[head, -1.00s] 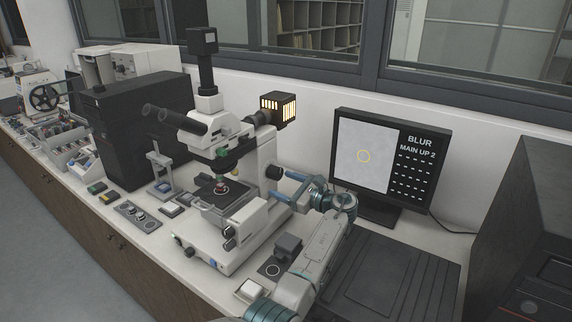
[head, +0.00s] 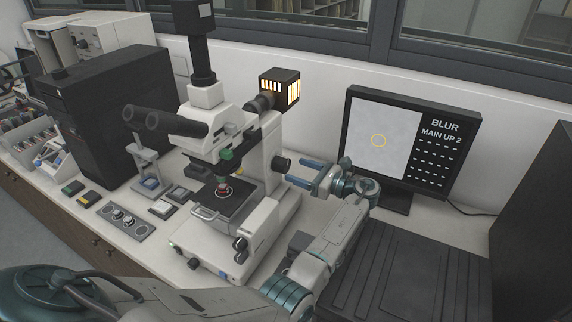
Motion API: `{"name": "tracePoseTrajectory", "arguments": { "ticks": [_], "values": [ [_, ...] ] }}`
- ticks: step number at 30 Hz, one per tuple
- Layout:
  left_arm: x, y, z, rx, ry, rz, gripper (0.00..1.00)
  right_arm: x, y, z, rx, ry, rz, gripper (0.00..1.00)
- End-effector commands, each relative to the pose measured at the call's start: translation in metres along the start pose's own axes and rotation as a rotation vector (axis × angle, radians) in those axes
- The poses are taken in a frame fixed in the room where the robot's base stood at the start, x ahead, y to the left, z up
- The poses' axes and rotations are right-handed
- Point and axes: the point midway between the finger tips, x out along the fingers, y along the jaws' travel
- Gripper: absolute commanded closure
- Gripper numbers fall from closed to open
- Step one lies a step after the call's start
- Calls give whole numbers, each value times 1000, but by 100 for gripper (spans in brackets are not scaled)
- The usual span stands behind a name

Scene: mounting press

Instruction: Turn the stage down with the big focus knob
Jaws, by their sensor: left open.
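The white microscope (head: 262,150) stands on the bench with its dark stage (head: 228,197) under the objective. A dark round knob (head: 281,163), apparently the big focus knob, sticks out from the right side of its column. Smaller dark knobs (head: 240,243) sit lower on the base. My left gripper (head: 294,171) is open and empty, its blue fingers pointing left at the dark round knob from just to its right. I cannot tell whether they touch it. The monitor (head: 412,145) reads "BLUR" and "MAIN UP 2" beside a yellow circle. My right gripper is out of view.
A large black box (head: 105,115) stands left of the microscope. A control panel with two dials (head: 124,219) and small blocks lie in front. A ridged dark panel (head: 395,275) lies below the monitor, and a dark cabinet (head: 540,220) closes off the right.

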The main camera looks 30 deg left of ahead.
Motion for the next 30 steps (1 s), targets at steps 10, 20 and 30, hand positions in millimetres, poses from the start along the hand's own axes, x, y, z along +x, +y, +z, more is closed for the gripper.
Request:
{"name": "tracePoseTrajectory", "arguments": {
  "ticks": [10, 20, 30],
  "values": [
    [49, 0, 0, -1, 0, 1, 32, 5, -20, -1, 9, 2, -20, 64],
    [54, 0, 0, -1, 0, 0, 32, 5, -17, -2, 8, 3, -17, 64],
    [54, 0, 0, -2, 0, 0, 77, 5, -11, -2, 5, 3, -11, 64]
  ]
}}
